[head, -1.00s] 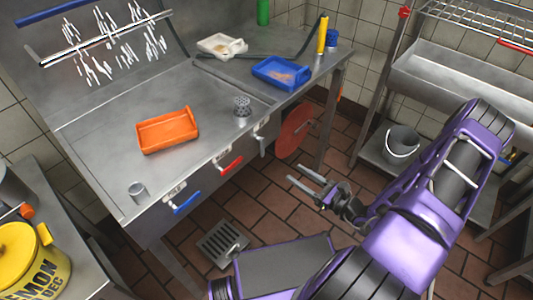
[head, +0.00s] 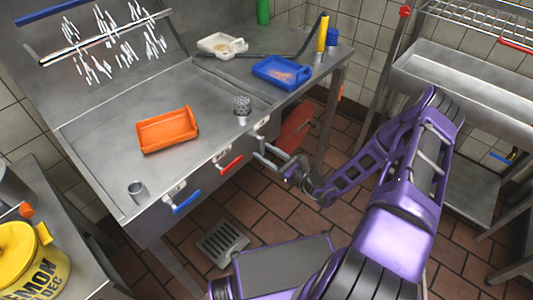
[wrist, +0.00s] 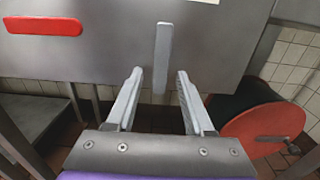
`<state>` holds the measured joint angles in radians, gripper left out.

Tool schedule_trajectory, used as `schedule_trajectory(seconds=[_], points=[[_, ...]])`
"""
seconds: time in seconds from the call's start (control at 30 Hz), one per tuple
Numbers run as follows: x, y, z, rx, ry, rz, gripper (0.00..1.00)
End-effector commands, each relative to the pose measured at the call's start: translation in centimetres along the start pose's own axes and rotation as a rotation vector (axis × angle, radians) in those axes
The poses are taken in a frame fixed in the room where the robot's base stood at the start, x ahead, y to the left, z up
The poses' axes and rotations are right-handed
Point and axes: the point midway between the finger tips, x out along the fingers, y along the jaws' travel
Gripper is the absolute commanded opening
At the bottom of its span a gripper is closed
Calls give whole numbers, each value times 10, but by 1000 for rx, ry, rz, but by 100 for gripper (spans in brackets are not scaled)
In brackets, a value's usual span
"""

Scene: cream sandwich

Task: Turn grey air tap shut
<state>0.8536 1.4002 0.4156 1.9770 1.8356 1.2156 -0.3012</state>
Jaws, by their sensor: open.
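The grey air tap handle (wrist: 163,50) hangs straight down on the front panel of the steel bench in the wrist view. In the head view its mount (head: 262,125) shows on the bench front, right of the red handle, and my gripper partly hides the lever. My gripper (wrist: 159,76) is open and empty, its two fingers pointing at the panel. In the wrist view the handle's lower end appears between the fingertips, with a gap on each side. In the head view the gripper (head: 259,149) is close to the bench front; I cannot tell the exact depth.
The red tap handle (wrist: 44,26) is left of the grey one, and a blue handle (head: 187,202) is further left. A red hose reel (wrist: 262,130) stands close on the right under the bench. An orange tray (head: 167,130) lies on the bench top.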

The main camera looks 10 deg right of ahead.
Motion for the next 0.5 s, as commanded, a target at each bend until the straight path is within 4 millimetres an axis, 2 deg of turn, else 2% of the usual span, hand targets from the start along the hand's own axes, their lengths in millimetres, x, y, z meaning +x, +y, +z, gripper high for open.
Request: schedule_trajectory(seconds=[0.07,0.33,0.5], points=[[0,0,0,0,0,0,51],[0,0,0,0,0,1,2],[0,0,0,0,0,1,0]])
